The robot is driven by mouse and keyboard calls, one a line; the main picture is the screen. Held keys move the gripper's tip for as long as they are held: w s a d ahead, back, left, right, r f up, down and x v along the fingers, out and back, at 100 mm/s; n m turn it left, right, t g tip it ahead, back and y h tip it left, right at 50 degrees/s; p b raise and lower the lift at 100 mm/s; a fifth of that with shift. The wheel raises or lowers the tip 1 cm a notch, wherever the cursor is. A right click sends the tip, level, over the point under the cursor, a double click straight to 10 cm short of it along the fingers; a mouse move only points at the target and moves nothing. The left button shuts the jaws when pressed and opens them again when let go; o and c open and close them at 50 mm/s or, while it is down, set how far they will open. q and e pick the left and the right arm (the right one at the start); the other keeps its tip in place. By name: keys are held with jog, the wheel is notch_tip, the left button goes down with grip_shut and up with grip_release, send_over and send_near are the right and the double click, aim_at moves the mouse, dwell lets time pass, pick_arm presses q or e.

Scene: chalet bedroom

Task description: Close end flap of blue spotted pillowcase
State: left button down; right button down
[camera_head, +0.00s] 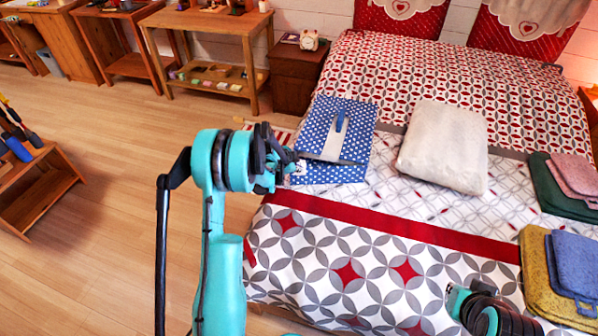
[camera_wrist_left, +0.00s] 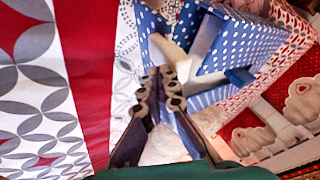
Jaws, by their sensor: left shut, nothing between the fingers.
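The blue spotted pillowcase (camera_head: 360,117) lies flat on the left side of the bed. A pale strip (camera_head: 331,146) with a small blue piece on it crosses its middle, and a dark opening shows near its near end. In the left wrist view the pillowcase (camera_wrist_left: 262,42) fills the upper right, with pale surfaces showing between its spotted parts. My left gripper (camera_head: 293,161) is at the pillowcase's near left corner, shut and empty. Its fingertips (camera_wrist_left: 161,85) point toward the spotted cloth; contact is unclear. My right arm's end (camera_head: 485,310) shows at lower right, its fingers not clear.
A cream folded cushion (camera_head: 443,146) lies right of the pillowcase. Folded green and pink cloths (camera_head: 565,180) and yellow and blue ones (camera_head: 560,270) lie along the right. A nightstand (camera_head: 296,78) stands beyond the bed's left edge.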

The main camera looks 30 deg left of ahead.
pick_arm(q)
jog(key=w+a+m, duration=0.1)
jog(key=w, duration=0.2)
jog(key=w+a+m+h, duration=0.1)
jog(key=w+a, duration=0.1)
jog(key=w+a+m+h, duration=0.1)
jog(key=w, duration=0.2)
jog(key=shift+w+a+m+g, duration=0.25)
jog(key=shift+w+m+g, duration=0.1)
jog(key=shift+m+g, duration=0.05)
pick_arm(e)
jog(key=shift+r, duration=0.1)
pick_arm(q)
jog(key=shift+s, duration=0.1)
